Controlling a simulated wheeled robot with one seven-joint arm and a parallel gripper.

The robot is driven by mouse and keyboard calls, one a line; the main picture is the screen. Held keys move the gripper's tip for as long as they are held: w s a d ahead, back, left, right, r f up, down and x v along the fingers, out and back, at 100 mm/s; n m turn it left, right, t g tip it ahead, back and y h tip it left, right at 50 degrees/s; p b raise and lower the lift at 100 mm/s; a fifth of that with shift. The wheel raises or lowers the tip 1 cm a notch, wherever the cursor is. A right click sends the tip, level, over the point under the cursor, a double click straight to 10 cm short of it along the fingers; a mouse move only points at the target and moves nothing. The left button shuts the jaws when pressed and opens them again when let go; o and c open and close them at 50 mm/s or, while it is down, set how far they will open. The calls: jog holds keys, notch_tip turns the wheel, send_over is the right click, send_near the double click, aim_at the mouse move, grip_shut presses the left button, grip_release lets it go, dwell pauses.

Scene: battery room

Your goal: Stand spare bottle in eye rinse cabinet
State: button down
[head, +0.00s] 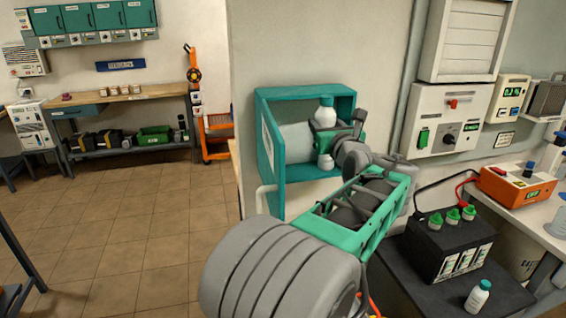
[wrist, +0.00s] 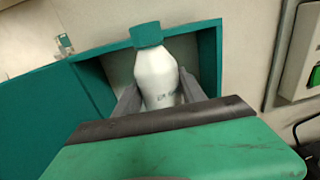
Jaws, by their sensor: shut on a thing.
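The eye rinse cabinet (head: 264,150) is a teal open-fronted box on the wall, its door swung open at the left. The spare bottle (head: 325,112) is white with a teal cap and is upright in the cabinet opening in the head view. My gripper (head: 340,135) is shut on it. In the wrist view the two grey fingers of my gripper (wrist: 160,92) clasp the sides of the bottle (wrist: 155,70), with the cabinet (wrist: 208,60) around and behind it.
Another white bottle with a green cap (head: 478,297) stands on the dark bench by a black battery (head: 440,245) with green caps. An orange charger (head: 515,183) sits on the right bench. A grey control box (head: 445,120) is on the wall to the right. The floor at left is clear.

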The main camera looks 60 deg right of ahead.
aim_at(299, 143)
jog(key=w+d+f+p, duration=0.1)
jog(key=w+d+f, duration=0.1)
jog(key=w+f, duration=0.1)
jog(key=w+d+f+p, duration=0.1)
jog(key=w+d+f, duration=0.2)
jog(key=w, duration=0.1)
jog(key=w+d+f+p, duration=0.1)
jog(key=w+d+f, duration=0.2)
jog(key=shift+w+d+f+p, duration=0.25)
jog(key=shift+f+p, duration=0.1)
jog(key=shift+p, duration=0.05)
notch_tip(299, 143, down, 3)
jog(key=shift+d+f, duration=0.1)
jog(key=shift+f, duration=0.1)
jog(key=c, duration=0.7)
grip_release()
jog(key=shift+o, duration=0.2)
jog(key=shift+s, duration=0.1)
jog(key=shift+r, duration=0.2)
jog(key=b+v, duration=0.2)
jog(key=v, duration=1)
jog(key=shift+b, duration=0.35)
